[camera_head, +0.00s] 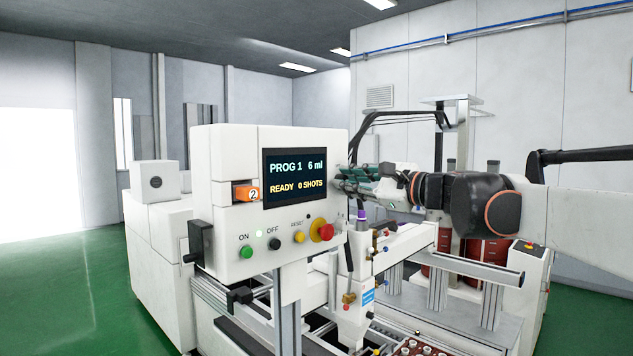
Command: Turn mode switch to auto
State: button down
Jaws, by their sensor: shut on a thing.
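The white control box (228,170) stands at centre left, with a screen (295,178) reading PROG 1, 6 ml, READY, 0 SHOTS. My gripper (346,182) reaches in from the right, its dark green fingers at the box's right edge. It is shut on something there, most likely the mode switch. The box edge and the fingers hide that thing, so its setting cannot be read.
The box front has a green button (246,252), a black button (274,244), a yellow button (299,237) and a red stop knob (326,231). An orange part marked 2 (244,193) sits at its left. Metal rails (450,266) lie below my arm.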

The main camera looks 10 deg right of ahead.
jog(key=shift+f+m, duration=0.1)
jog(key=shift+m, duration=0.4)
jog(key=c, duration=1.4)
grip_release()
